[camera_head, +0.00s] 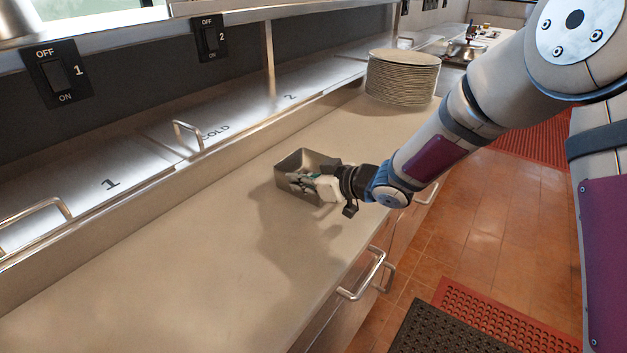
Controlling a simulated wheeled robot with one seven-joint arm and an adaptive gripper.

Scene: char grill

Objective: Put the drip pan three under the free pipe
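A small grey metal pan (292,162) sits on the pale counter, near its middle. It looks like a drip pan, but I see no number on it. My gripper (302,183) reaches in from the right, with its fingers over or inside the pan's near side. The fingers overlap the pan, so I cannot tell whether they are open or shut on its wall. The gripper hides part of the pan's near right side. No pipe can be made out in this view.
The counter (190,280) is bare at the front left. A stack of plates (402,76) stands behind the pan. Steel lids with handles (188,137) run along the back left, below numbered switches (58,74). Drawer handles (362,276) stick out from the counter front.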

